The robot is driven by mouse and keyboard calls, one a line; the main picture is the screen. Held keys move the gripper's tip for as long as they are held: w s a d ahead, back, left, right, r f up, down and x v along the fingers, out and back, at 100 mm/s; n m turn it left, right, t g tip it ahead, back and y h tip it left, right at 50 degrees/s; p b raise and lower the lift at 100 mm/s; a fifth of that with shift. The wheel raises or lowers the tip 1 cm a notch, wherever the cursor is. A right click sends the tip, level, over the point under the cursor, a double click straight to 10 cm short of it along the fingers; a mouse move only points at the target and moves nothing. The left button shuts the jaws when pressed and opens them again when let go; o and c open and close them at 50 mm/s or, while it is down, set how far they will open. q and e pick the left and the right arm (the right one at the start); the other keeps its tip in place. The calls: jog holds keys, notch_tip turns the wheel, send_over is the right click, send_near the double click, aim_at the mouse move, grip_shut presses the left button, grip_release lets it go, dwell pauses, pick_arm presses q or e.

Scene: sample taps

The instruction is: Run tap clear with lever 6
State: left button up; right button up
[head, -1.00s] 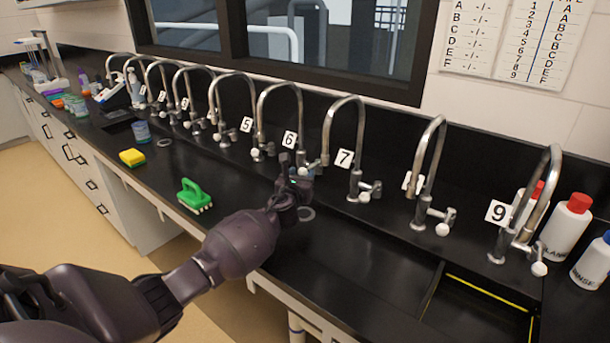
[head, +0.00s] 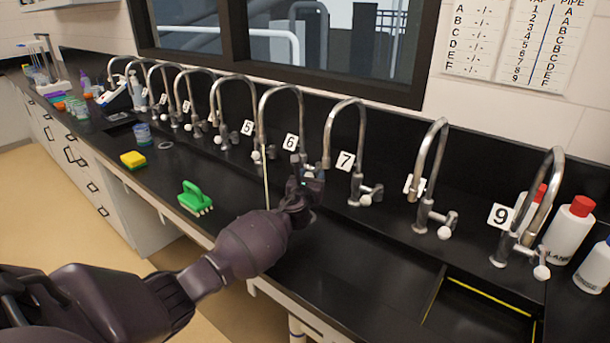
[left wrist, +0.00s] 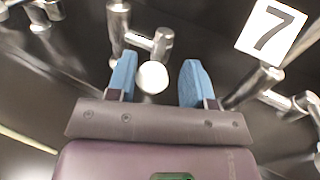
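Tap 6 (head: 301,112) is a tall curved metal tap beside the white label 6 (head: 291,142). A thin pale yellowish stream (head: 266,182) falls from its spout to the counter. My left gripper (head: 305,172) is at the base of tap 6 and hides most of its lever in the head view. In the left wrist view my left gripper (left wrist: 157,82) is open, with blue fingers apart. A lever's white ball knob (left wrist: 152,77) lies between the fingers, nearer the left one, apart from the right one. My right gripper is not in view.
Tap 7 (head: 357,135) stands close to the right of my gripper, and tap 5 (head: 247,80) to the left. A green brush (head: 194,197) and a yellow sponge (head: 132,159) lie on the counter's front. A sink (head: 475,310) is at the lower right.

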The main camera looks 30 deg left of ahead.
pick_arm(q)
jog(key=shift+w+d, duration=0.25)
jog(key=shift+d, duration=0.4)
jog(key=shift+w+d, duration=0.2)
jog(key=shift+d, duration=0.45)
jog(key=shift+w+d, duration=0.3)
jog(key=shift+d, duration=0.45)
jog(key=shift+a, duration=0.1)
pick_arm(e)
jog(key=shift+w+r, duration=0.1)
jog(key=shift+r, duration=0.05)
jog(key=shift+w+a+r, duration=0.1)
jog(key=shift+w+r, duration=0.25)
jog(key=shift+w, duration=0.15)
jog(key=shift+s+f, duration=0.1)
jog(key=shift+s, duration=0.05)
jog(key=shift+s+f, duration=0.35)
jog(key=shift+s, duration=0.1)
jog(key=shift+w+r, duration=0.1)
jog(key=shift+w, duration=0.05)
